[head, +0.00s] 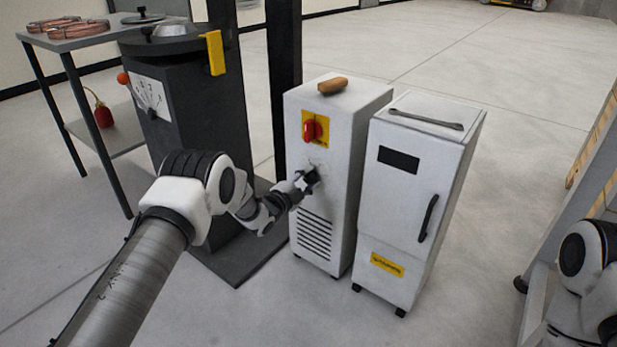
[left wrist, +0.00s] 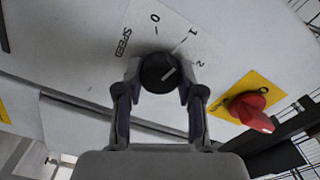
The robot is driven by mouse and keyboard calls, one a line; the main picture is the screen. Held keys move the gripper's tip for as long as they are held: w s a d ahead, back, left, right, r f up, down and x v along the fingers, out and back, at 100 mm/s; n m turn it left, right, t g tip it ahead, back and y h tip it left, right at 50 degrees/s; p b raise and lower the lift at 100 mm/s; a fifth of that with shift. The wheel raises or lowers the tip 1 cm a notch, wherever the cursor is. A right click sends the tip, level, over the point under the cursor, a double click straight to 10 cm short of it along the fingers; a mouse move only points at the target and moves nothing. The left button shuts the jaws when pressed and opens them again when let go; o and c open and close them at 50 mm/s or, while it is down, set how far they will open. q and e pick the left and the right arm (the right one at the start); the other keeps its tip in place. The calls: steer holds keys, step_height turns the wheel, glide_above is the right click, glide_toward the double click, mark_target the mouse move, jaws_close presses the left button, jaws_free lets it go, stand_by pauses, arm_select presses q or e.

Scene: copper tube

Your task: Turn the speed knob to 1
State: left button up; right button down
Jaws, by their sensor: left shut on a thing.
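The speed knob (left wrist: 157,74) is a round black dial on the white cabinet's front panel. In the left wrist view, the panel around it carries SPEED, 0, 1 and 2. Its white line slants up and to the right, roughly toward the 1. My left gripper (left wrist: 158,84) has a finger on each side of the knob and is shut on it. In the head view, my left gripper (head: 309,180) is at the front of the white cabinet (head: 338,208) and hides the knob. My right gripper is out of view; only part of my right arm shows at the right edge.
A red switch (head: 312,128) on a yellow plate sits above the speed knob. A wooden-handled thing (head: 332,86) lies on the cabinet. A second white cabinet (head: 405,215) stands close on the right. A dark machine (head: 175,110) stands on the left. Floor lies open in front.

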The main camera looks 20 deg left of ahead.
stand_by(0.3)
arm_select(q)
steer(key=o, duration=1.1)
steer(key=shift+o, duration=0.2)
steer(key=v, duration=1.2)
